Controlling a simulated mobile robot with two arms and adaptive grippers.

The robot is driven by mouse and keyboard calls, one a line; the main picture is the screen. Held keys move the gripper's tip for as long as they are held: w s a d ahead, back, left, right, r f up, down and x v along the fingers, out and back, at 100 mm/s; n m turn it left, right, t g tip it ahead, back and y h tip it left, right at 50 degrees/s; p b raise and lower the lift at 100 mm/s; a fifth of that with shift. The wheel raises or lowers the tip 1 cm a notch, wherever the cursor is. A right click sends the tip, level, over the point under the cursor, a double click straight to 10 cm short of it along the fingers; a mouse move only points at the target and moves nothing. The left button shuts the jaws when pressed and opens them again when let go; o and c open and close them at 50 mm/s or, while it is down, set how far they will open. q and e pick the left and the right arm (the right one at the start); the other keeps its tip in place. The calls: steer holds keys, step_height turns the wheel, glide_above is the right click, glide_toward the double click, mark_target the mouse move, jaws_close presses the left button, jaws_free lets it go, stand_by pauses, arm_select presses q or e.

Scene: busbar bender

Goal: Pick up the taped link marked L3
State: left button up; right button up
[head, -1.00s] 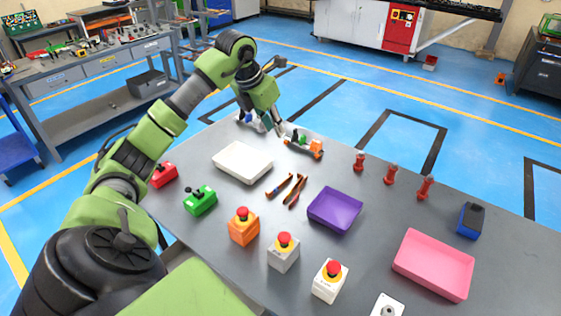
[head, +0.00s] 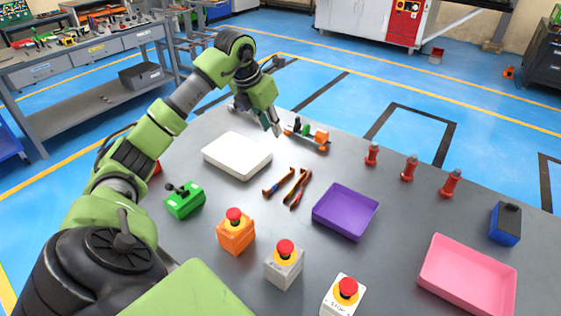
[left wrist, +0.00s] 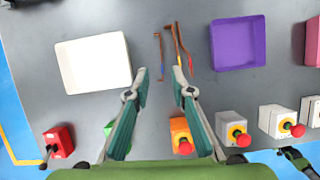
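Several slim copper-coloured taped links (head: 297,187) lie on the grey table between a white tray and a purple tray. In the left wrist view, one link with blue tape (left wrist: 160,60) lies apart at left. I cannot read any L3 mark. My left gripper (head: 273,127) is above the table, beyond the links in the head view. In the left wrist view, its fingers (left wrist: 161,83) are spread and empty, with the links beyond the tips.
The white tray (head: 237,156) is left of the links and the purple tray (head: 345,210) right. Emergency-stop boxes, including an orange one (head: 236,233), stand along the near side. A small orange fixture (head: 320,137) is by the gripper. Red posts (head: 410,168) and a pink tray (head: 467,275) are right.

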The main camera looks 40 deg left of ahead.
arm_select(q)
step_height(320, 180, down, 9)
steer(key=b, duration=0.7)
glide_above(282, 179)
steer(key=s, duration=0.2)
step_height(282, 179, down, 8)
steer(key=shift+w+f, duration=0.15)
steer(key=shift+f, duration=0.1)
steer(key=x, duration=0.2)
steer(key=p+x, duration=0.2)
steer(key=x, duration=0.1)
steer(key=shift+f, duration=0.45)
arm_select(e)
step_height(282, 179, down, 7)
steer(key=w+a, duration=0.1)
steer(key=shift+w+a, duration=0.2)
steer(key=shift+w, duration=0.1)
arm_select(q)
steer(key=shift+s, duration=0.25)
jaws_close()
arm_select(e)
steer(key=shift+a+f, duration=0.1)
arm_select(q)
steer(key=shift+r, duration=0.1)
